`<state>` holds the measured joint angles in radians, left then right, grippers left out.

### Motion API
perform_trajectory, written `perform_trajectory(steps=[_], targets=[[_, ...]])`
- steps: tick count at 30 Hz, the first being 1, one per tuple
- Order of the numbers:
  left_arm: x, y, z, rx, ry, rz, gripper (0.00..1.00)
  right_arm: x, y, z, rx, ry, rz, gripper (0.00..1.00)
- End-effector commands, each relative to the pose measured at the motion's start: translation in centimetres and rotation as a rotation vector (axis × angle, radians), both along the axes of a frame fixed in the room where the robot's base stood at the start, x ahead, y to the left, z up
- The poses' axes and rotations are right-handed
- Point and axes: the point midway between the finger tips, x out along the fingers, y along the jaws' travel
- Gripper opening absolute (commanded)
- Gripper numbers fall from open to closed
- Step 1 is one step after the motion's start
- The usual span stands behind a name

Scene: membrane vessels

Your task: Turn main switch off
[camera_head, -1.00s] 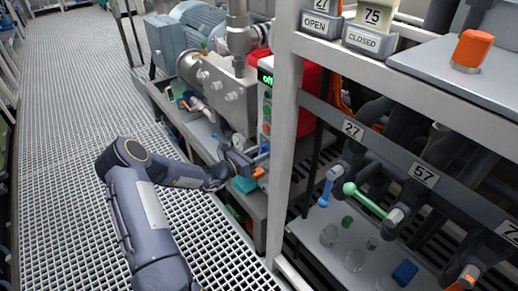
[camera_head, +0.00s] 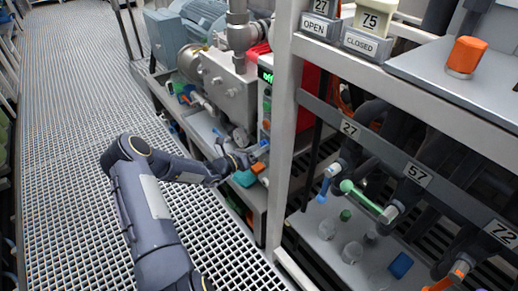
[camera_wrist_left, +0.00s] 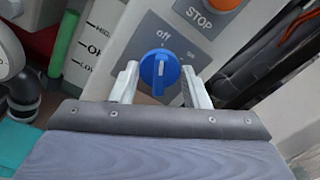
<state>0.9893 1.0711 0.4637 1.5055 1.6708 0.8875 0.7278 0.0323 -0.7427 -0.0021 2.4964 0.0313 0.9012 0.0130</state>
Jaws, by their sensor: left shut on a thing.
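The main switch is a blue round knob (camera_wrist_left: 160,70) with a raised grip, on a light panel with a grey plate reading "off" at its upper left and "on" at its right. In the wrist view it sits between the two pale fingers of my left gripper (camera_wrist_left: 160,85), which is shut on it. The knob's grip stands roughly upright in this view. In the head view my left gripper (camera_head: 250,156) is at the panel beside the knob. My right gripper is not in view.
An orange stop button (camera_wrist_left: 221,3) sits above the switch plate. A grey upright post (camera_head: 283,130) stands right of the panel. A pump and motor (camera_head: 215,70) stand behind. A valve rack (camera_head: 400,165) fills the right. The grated walkway (camera_head: 80,90) is clear at left.

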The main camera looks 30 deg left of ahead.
Motion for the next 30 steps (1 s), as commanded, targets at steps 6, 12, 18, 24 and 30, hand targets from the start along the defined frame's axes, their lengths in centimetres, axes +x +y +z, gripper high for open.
perform_trajectory(steps=[6, 12, 18, 24, 30], targets=[[0.0, 0.0, 0.0, -0.002, 0.0, 0.001, 0.49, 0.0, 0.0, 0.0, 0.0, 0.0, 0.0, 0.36], [0.0, 0.0, 0.0, -0.001, 0.001, 0.001, 0.63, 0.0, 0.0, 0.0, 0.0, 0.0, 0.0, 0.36], [-0.2, 0.1, 0.0, 0.0, 0.0, 0.001, 0.63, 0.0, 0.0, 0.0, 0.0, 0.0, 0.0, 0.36], [-2.5, 1.2, 0.0, 0.001, 0.002, 0.004, 0.63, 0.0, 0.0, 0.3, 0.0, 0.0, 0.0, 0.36], [-5.6, 2.5, 0.0, 0.001, 0.002, 0.004, 0.63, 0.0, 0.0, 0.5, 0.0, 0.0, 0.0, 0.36]])
